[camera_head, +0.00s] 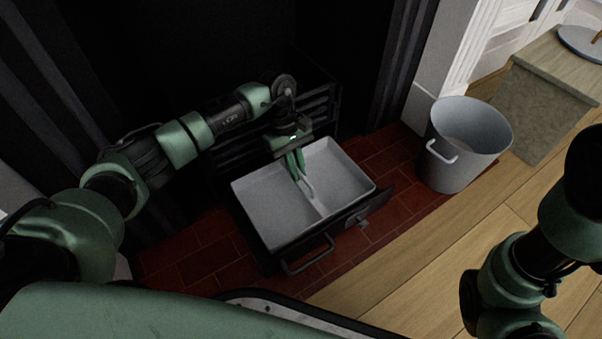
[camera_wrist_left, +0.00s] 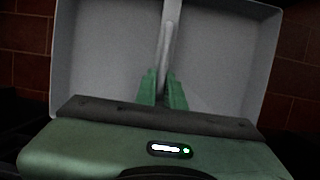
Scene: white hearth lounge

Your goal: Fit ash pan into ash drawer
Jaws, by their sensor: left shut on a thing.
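The ash pan (camera_head: 263,209) is a light grey shallow tray with a raised bar along its middle. It lies over the pulled-out dark ash drawer (camera_head: 338,224), its rim roughly in line with the drawer's sides. I cannot tell whether it rests on the drawer's floor or is a little above it. My left gripper (camera_head: 297,164) points down into the pan, shut on the middle bar. In the left wrist view the green fingers (camera_wrist_left: 162,90) close around the bar of the pan (camera_wrist_left: 222,62). My right arm shows at the right edge; its gripper is not visible.
The drawer's bar handle (camera_head: 307,257) faces the front. A dark grate (camera_head: 318,103) stands behind, on red brick hearth tiles (camera_head: 198,262). A grey bucket (camera_head: 458,150) stands right of the drawer, near a stone block (camera_head: 552,92). Wooden floor (camera_head: 425,262) lies clear in front.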

